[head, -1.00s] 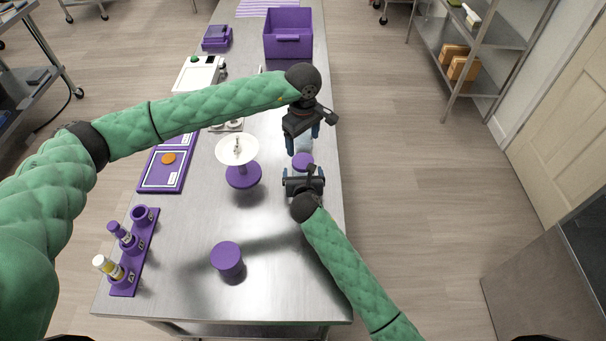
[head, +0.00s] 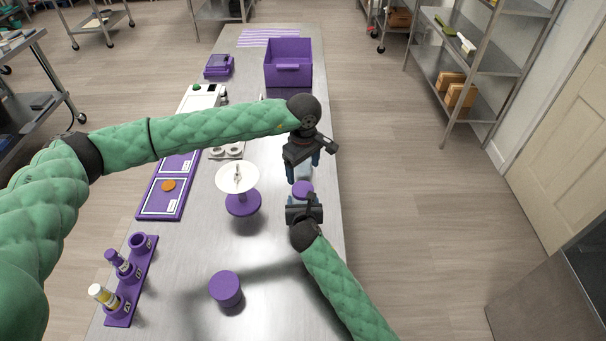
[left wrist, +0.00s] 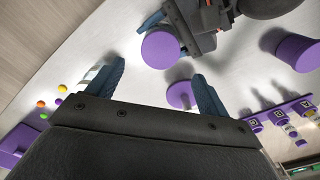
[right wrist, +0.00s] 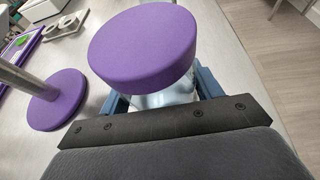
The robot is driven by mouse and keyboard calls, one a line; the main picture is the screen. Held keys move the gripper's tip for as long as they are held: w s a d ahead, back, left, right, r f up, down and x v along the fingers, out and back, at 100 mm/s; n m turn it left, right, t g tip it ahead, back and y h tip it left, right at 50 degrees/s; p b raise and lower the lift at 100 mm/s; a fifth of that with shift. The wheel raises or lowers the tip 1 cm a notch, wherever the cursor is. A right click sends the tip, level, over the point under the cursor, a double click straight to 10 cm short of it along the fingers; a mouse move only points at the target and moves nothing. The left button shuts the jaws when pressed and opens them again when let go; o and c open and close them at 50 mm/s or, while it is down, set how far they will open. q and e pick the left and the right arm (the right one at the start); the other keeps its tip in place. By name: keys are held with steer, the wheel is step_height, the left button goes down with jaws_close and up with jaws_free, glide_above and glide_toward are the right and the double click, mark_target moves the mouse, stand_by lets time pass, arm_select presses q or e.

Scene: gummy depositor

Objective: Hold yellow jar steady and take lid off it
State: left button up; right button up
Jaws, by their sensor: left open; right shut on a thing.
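A jar with a round purple lid (head: 302,188) stands on the steel table near its right edge. In the right wrist view the lid (right wrist: 143,45) is on top and hides most of the pale, clear body (right wrist: 168,97); no yellow shows there. My right gripper (head: 303,208) is shut on the jar body below the lid. My left gripper (head: 303,166) is open above and just beyond the jar, its fingers pointing down. In the left wrist view the lid (left wrist: 160,50) lies beyond the open fingers, apart from them.
A white-topped stand with a purple base (head: 243,204) is left of the jar. A purple-lidded container (head: 225,287) stands nearer. A purple rack (head: 133,277) holds bottles at left. A purple bin (head: 288,67) is at the back. Small coloured balls (left wrist: 41,104) show in the left wrist view.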

mark_target(303, 188)
arm_select(q)
steer(key=shift+f, duration=4.05)
steer(key=c, duration=1)
steer(key=n, duration=0.9)
steer(key=shift+n, duration=0.3)
steer(key=shift+r, duration=0.25)
steer(key=shift+r, duration=0.35)
steer(key=shift+r, duration=0.55)
